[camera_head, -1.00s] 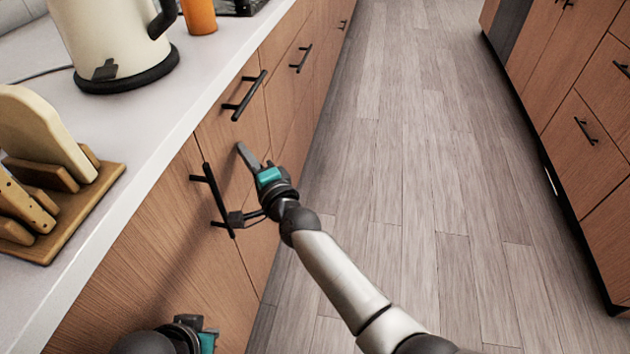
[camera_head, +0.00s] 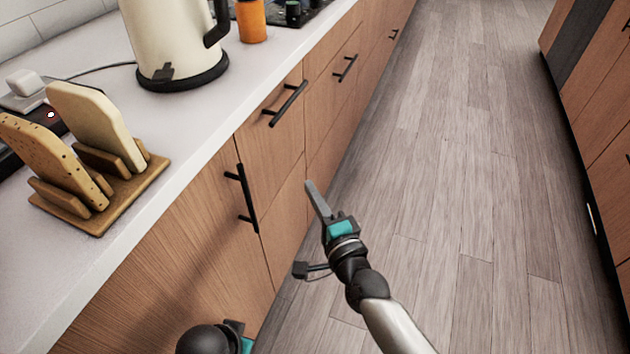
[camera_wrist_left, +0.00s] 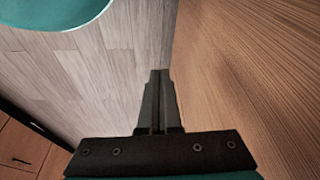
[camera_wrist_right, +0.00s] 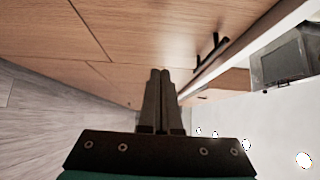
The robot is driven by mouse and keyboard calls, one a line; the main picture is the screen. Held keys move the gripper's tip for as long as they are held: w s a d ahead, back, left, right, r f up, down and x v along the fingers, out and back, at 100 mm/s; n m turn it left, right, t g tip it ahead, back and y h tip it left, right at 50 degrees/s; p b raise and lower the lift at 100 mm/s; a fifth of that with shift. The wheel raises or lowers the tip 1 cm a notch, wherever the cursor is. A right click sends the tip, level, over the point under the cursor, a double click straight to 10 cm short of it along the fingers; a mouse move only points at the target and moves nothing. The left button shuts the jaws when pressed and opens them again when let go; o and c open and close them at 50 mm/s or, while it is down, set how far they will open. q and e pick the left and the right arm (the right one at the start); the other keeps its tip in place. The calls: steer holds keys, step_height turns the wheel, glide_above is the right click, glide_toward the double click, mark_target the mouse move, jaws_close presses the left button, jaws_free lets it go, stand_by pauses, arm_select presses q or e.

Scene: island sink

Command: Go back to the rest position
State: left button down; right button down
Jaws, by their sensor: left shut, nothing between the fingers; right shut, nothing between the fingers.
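My right gripper (camera_head: 312,193) is in the aisle beside the cabinet fronts in the head view, shut and empty. Its closed fingers (camera_wrist_right: 160,78) show in the right wrist view, with cabinet fronts beyond them. My left gripper shows only in part at the bottom edge of the head view, its fingertips out of sight there. In the left wrist view its fingers (camera_wrist_left: 158,80) are shut with nothing between them, and a wood panel stands close on their right.
Counter (camera_head: 215,110) at left carries a cream kettle (camera_head: 172,40), an orange container (camera_head: 251,20) and a wooden rack (camera_head: 125,195) with boards. A black door handle (camera_head: 246,198) sticks out from the cabinets. The floor (camera_head: 450,170) is clear; cabinets (camera_head: 603,120) stand at right.

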arm_select(q)
steer(key=shift+f, duration=0.1)
arm_select(e)
steer(key=shift+s+d, duration=0.1)
steer(key=shift+f, duration=0.1)
